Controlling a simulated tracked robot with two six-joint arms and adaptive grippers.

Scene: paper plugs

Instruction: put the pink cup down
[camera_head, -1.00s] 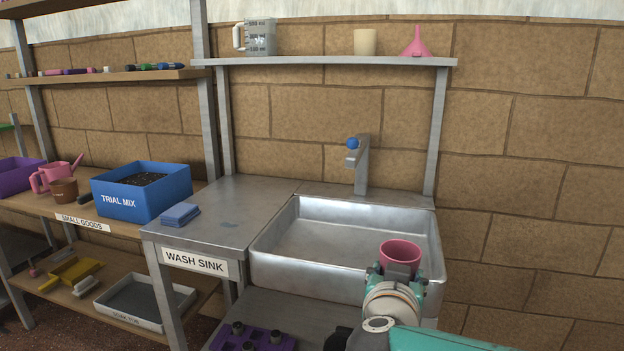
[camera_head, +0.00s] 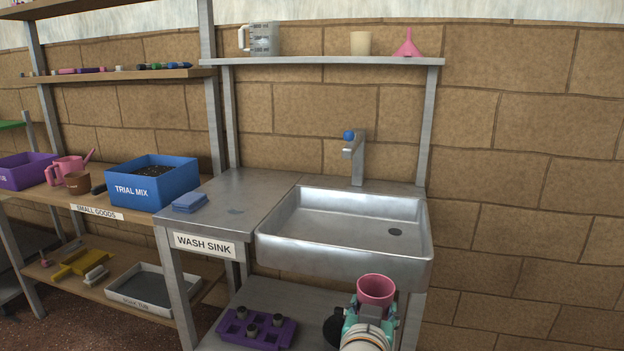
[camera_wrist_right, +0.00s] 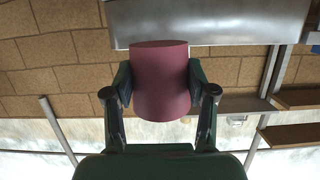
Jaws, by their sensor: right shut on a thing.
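The pink cup (camera_head: 376,288) is held upright, mouth up, by my right gripper (camera_head: 370,318) in the head view. It shows in front of the sink's front wall, near the right front corner. In the right wrist view the pink cup (camera_wrist_right: 160,82) sits between the two fingers of my right gripper (camera_wrist_right: 160,95), which touch it on both sides. My left gripper is not in view.
The metal sink (camera_head: 345,250) is empty, with a tap (camera_head: 357,160) behind it. The counter (camera_head: 225,215) left of it holds a folded blue cloth (camera_head: 190,202) and has free room. A purple tray (camera_head: 226,330) stands on the lower shelf.

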